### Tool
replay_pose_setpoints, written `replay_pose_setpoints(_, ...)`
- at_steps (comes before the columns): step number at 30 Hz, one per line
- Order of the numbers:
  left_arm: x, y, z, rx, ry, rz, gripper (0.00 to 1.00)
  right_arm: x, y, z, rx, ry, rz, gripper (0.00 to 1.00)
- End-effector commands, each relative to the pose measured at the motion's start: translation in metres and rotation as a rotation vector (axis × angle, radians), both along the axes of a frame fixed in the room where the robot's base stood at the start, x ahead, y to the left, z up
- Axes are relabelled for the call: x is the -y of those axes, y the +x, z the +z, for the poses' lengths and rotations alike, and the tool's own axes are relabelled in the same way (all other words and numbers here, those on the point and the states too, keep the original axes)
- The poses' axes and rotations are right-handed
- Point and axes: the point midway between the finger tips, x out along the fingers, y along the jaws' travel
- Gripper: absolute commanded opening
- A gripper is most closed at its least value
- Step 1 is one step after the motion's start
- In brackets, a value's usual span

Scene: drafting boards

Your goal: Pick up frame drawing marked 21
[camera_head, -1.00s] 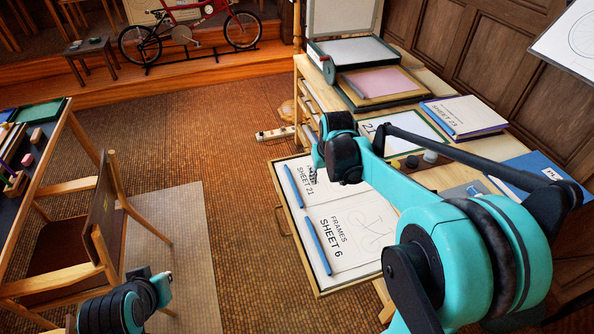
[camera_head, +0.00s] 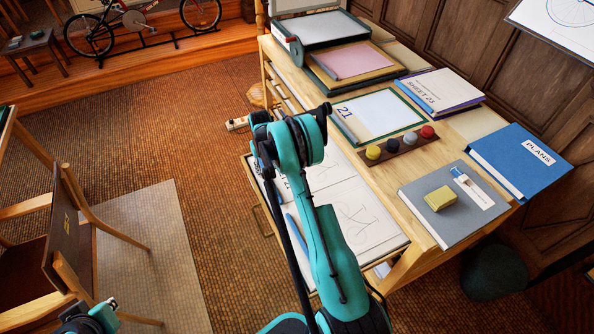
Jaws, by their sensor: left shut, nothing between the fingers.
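An open drawer (camera_head: 263,222) under the bench holds white drawing sheets with blue strips. The rear sheet (camera_head: 332,170), whose label reads SHEET 21 in the earlier frame, is largely hidden behind my right arm. The front sheet (camera_head: 368,222) shows part of a frame drawing. A green-edged board marked 21 (camera_head: 385,113) lies on the bench top. My left gripper (camera_head: 107,310) is at the bottom left, shut and empty, far from the drawer. My right arm reaches over the drawer; its wrist is above the drawer's left rear part, and its gripper is hidden behind the arm.
On the bench are a strip of coloured knobs (camera_head: 392,146), a grey folder (camera_head: 428,217) with a yellow block (camera_head: 440,198), a blue PLANS binder (camera_head: 515,162) and a SHEET 23 binder (camera_head: 437,92). A wooden chair (camera_head: 68,225) stands left. Floor between chair and drawer is clear.

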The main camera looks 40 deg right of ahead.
Motion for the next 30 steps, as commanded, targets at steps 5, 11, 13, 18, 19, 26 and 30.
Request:
replay_pose_setpoints(5, 0.000, 0.000, -0.013, 0.000, 0.000, 0.000, 0.00, 0.004, -0.002, -0.021, 0.001, 0.000, 0.000, 0.37)
replay_pose_setpoints(11, 0.000, 0.000, -0.029, 0.000, 0.000, 0.000, 0.00, 0.007, -0.003, -0.050, 0.001, 0.000, 0.001, 0.37)
replay_pose_setpoints(13, 0.000, 0.000, -0.029, 0.000, 0.000, 0.000, 0.00, 0.007, -0.003, -0.053, 0.001, 0.000, 0.001, 0.37)
replay_pose_setpoints(18, 0.000, 0.000, -0.028, 0.000, 0.000, 0.000, 0.00, 0.007, -0.003, -0.051, 0.001, 0.000, 0.000, 0.37)
replay_pose_setpoints(19, 0.000, 0.000, -0.028, 0.000, 0.000, 0.000, 0.00, 0.007, -0.003, -0.051, 0.001, 0.000, 0.000, 0.32)
replay_pose_setpoints(26, 0.000, 0.000, -0.028, 0.000, 0.000, 0.000, 0.00, 0.007, -0.003, -0.051, 0.001, 0.000, 0.000, 0.00)
replay_pose_setpoints(30, 0.000, 0.000, -0.028, 0.000, 0.000, 0.000, 0.00, 0.007, -0.003, -0.051, 0.001, 0.000, 0.000, 0.00)
